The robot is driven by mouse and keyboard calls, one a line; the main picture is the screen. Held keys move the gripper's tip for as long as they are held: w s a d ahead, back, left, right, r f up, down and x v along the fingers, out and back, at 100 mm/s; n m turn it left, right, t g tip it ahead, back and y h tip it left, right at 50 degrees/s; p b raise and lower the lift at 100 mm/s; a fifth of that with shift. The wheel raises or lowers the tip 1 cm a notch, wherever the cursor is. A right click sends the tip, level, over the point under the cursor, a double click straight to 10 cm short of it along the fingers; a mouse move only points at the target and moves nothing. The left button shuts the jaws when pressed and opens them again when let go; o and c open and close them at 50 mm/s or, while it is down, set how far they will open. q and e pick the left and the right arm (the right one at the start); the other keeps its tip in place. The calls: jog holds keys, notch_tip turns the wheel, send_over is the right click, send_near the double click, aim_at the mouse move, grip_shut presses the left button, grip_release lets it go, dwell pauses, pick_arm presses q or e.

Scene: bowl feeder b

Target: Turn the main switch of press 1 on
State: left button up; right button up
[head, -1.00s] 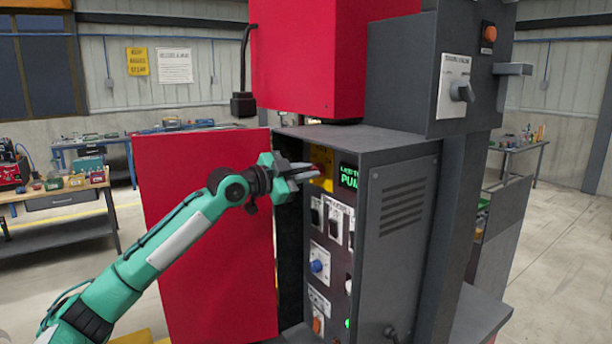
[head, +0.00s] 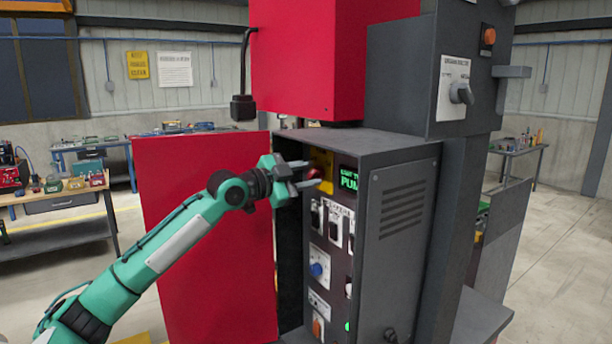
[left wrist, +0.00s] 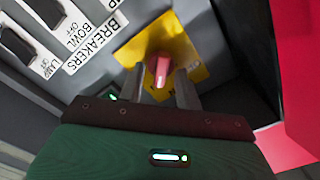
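The main switch is a red knob (head: 314,174) on a yellow plate (head: 325,160) at the top of the press's grey control panel. In the left wrist view the red handle (left wrist: 161,71) points out from the yellow plate (left wrist: 186,44). My left gripper (head: 307,175) is at the switch, with its two fingers apart and the red handle between them. In the left wrist view the gripper (left wrist: 164,88) shows a gap on each side of the handle, so it looks open. My right gripper is in no view.
The open red cabinet door (head: 205,240) stands left of the panel, behind my left arm. A grey selector box (head: 440,75) is above right.

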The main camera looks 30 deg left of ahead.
pick_arm(q)
jog(key=shift+s, duration=0.1)
